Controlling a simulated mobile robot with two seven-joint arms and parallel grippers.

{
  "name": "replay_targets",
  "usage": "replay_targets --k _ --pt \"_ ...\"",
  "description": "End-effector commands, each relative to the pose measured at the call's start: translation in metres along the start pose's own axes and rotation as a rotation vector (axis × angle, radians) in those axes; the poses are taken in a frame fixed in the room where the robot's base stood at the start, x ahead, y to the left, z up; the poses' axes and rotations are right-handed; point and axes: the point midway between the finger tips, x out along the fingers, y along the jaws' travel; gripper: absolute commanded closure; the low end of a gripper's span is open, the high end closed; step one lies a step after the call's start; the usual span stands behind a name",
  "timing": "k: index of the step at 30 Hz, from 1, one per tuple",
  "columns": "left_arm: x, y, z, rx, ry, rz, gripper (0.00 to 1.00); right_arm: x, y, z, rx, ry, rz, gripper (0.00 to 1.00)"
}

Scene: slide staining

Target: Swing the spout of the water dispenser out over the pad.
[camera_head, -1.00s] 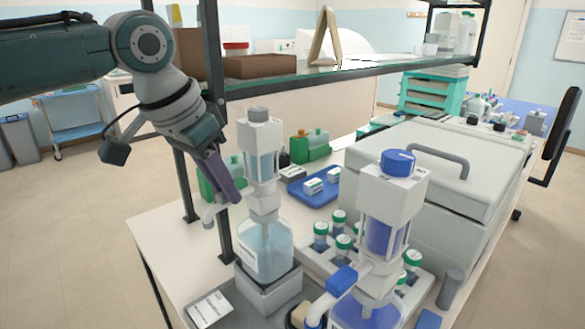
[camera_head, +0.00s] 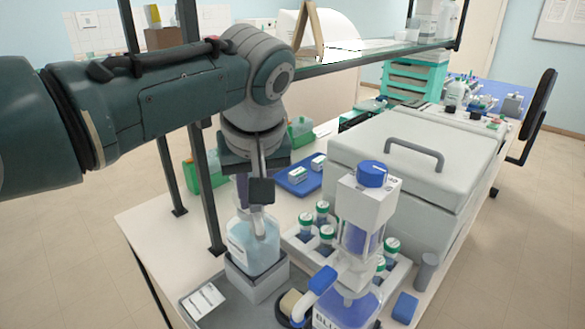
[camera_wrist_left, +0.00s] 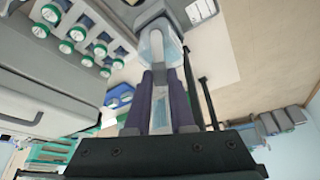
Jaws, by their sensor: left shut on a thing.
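The water dispenser is a clear bottle of pale blue liquid (camera_head: 258,245) on a grey block. Its white spout (camera_head: 259,224) shows just below my left gripper and points toward the front. My left gripper (camera_head: 246,195) covers the dispenser's upper part and is shut on it; which part sits between the jaws is hard to tell. In the left wrist view the purple fingers (camera_wrist_left: 160,105) close around a pale part above the bottle (camera_wrist_left: 157,45). A beige pad (camera_head: 291,304) lies in a dark round holder at the front.
A second dispenser with blue liquid (camera_head: 347,308) and a blue-tipped spout (camera_head: 322,279) stands right of the pad. Green-capped bottles (camera_head: 323,208) stand behind it. A white labelled card (camera_head: 203,300) lies on the grey tray. A shelf post (camera_head: 207,190) rises left of my gripper.

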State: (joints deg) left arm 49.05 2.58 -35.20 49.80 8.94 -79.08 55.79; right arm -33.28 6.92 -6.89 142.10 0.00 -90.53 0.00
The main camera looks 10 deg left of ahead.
Motion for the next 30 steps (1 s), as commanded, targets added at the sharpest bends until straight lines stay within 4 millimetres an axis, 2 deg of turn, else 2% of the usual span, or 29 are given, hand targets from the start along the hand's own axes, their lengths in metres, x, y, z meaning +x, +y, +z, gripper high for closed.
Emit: replay_targets --k 1,3,12,30 --pt "0.004 0.004 0.002 -0.033 -0.001 -0.011 1.00 0.009 0.000 0.003 0.000 0.000 0.000 0.50" --pt "0.004 0.006 0.002 -0.078 0.000 -0.030 1.00 0.015 -0.001 0.005 0.000 0.001 0.000 0.50" --pt "0.003 0.011 0.000 -0.217 0.001 -0.089 1.00 0.032 -0.001 0.010 0.000 0.001 0.000 0.50" --pt "0.002 0.012 -0.002 -0.264 0.002 -0.110 1.00 0.036 -0.001 0.011 0.001 0.001 0.000 0.50"
